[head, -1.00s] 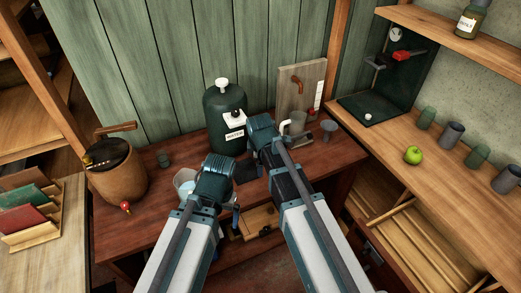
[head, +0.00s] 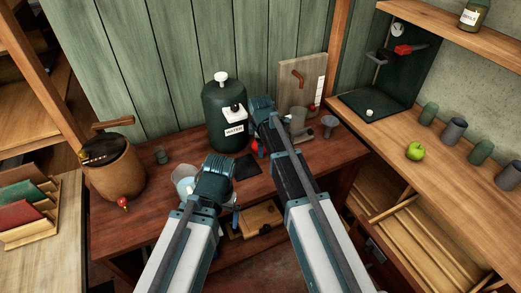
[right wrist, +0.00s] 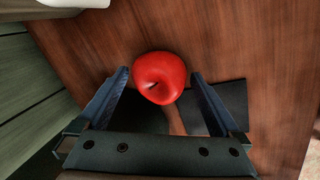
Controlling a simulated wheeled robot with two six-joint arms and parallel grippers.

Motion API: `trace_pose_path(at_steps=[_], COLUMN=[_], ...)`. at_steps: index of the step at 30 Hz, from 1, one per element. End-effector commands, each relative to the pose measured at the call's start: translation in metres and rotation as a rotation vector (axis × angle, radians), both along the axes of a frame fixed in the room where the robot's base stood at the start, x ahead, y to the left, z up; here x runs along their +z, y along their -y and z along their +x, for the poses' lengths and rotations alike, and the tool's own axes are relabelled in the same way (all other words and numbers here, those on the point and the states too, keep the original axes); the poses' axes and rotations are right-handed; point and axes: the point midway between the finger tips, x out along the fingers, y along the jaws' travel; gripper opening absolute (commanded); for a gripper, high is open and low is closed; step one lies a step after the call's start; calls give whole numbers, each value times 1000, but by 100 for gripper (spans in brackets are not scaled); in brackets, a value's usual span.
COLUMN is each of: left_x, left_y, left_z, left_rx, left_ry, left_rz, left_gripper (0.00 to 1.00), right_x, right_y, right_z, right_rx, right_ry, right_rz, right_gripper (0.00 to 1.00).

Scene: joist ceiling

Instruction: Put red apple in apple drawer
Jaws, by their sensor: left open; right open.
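The red apple (right wrist: 160,78) lies on the dark wooden desk in the right wrist view. It sits between the tips of my right gripper (right wrist: 160,82), which is open, with a visible gap on both sides. In the head view the apple (head: 254,147) is a small red patch, mostly hidden by my right gripper (head: 258,150). My left gripper (head: 236,214) is open over the desk's front edge, partly hidden by its own wrist. A light wooden drawer (head: 262,217) shows below the desk top, partly hidden by my arms. I cannot read a label on it.
A green water container (head: 226,115) stands behind the grippers. A clear container (head: 184,178) is beside my left wrist. A barrel with a tap (head: 118,178) stands at left. A green apple (head: 415,151) and several cups are on the right shelf. A dark mat (head: 247,168) lies on the desk.

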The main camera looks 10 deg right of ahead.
Motion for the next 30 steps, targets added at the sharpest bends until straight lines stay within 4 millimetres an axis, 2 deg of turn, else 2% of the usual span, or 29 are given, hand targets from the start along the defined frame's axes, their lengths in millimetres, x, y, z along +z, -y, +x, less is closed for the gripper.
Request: trace_pose_path(at_steps=[1,9,23,30], left_x=[-7,-5,-5,-5], left_y=[0,0,0,0], left_z=[0,0,0,0], left_rx=[0,0,0,0], left_ry=[0,0,0,0], left_rz=[0,0,0,0], left_gripper=[100,100,100,100], right_x=[-7,-5,-5,-5], right_y=[0,0,0,0], right_z=[1,1,1,1], right_rx=[0,0,0,0], right_ry=[0,0,0,0], right_rz=[0,0,0,0], right_gripper=[100,98,15,15])
